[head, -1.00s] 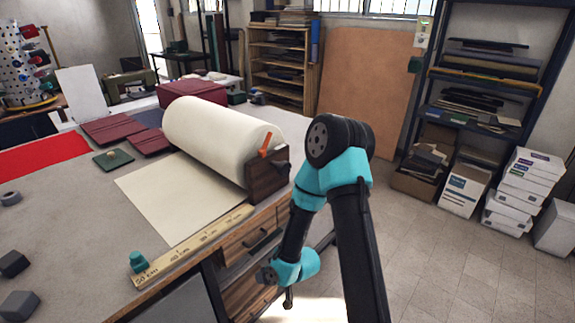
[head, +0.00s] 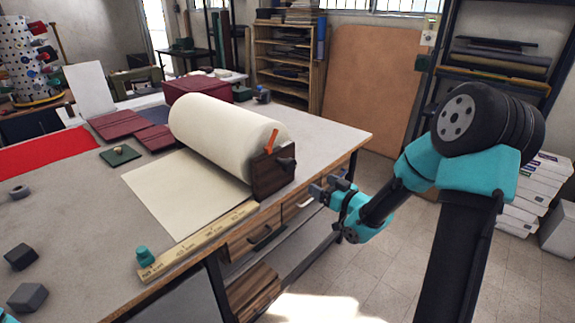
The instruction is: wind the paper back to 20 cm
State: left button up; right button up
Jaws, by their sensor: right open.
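A large cream paper roll (head: 225,130) lies in a dark wooden holder (head: 273,172) on the table. An orange lever (head: 271,141) and a dark knob (head: 286,164) show at its near end. A flat paper sheet (head: 185,190) runs out from the roll toward the wooden ruler (head: 200,240) along the table's front edge. A teal knob (head: 142,255) stands at the ruler's left end. The ruler's marks are too small to read surely. My right gripper (head: 322,189) is open and empty, just right of the holder, apart from it.
Dark grey blocks (head: 21,256) sit at the table's left front. Maroon covers (head: 117,125) and a green pad (head: 120,155) lie left of the roll. Drawers (head: 262,236) sit under the front edge. The tabletop right of the roll is clear.

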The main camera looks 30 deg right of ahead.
aim_at(292, 167)
jog(key=x, duration=1.7)
jog(key=shift+w+a, duration=0.1)
jog(key=shift+w, duration=0.1)
jog(key=c, duration=1.3)
jog(key=shift+o, duration=0.2)
